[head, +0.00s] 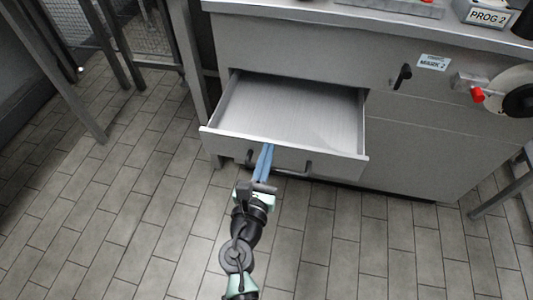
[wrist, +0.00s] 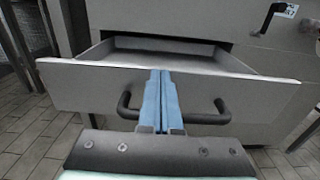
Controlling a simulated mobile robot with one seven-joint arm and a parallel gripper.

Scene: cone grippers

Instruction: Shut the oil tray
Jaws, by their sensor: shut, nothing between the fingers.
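The oil tray (head: 290,112) is a grey, empty drawer standing pulled out of the cabinet in the head view. Its front panel (wrist: 90,88) carries a dark handle (wrist: 208,116), seen to both sides of my fingers in the wrist view. My gripper (head: 265,150) has long blue fingers, closed together with nothing between them. The fingertips (wrist: 160,74) are at the middle of the drawer front, near its top edge. I cannot tell whether they touch the panel. The fingers hide the middle of the handle.
The grey cabinet (head: 430,130) has a black handle (head: 402,76) beside a "MARK 2" label (head: 433,62). A table leg (head: 500,195) stands at the right. The tiled floor (head: 120,220) in front is clear.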

